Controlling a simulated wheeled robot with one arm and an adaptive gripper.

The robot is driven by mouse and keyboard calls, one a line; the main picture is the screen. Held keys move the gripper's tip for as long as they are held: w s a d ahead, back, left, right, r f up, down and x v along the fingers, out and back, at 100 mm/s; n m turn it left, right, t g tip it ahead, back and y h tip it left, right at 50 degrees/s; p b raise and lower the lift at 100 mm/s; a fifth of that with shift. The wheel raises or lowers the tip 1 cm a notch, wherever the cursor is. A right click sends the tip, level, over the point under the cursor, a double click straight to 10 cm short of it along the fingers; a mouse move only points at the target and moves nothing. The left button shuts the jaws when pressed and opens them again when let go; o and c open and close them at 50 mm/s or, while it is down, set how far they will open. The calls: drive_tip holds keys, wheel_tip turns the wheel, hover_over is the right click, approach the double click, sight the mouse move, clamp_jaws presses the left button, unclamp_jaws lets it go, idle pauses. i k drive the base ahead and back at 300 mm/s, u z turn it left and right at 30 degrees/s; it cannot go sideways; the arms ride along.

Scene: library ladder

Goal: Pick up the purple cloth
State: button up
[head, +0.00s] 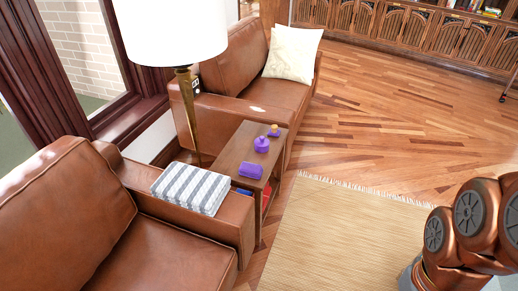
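A purple item that looks like a folded or rolled cloth (251,170) lies at the near end of the narrow wooden side table (238,146), between the two leather armchairs. A rounded purple object (262,145) stands just behind it on the same table. A smaller purple object with an orange top (274,131) is farther back. Only links of my arm show at the lower right, well away from the table. My gripper is not in view.
A striped grey and white folded cloth (190,188) lies on the near brown armchair's (75,225) arm. A lamp with a white shade (168,30) rises left of the table. The far armchair (270,90) holds a white pillow (292,54). The rug (345,240) and wooden floor are clear.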

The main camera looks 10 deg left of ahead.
sight(247, 169)
drive_tip(key=i, duration=1.5)
drive_tip(key=u, duration=2.85)
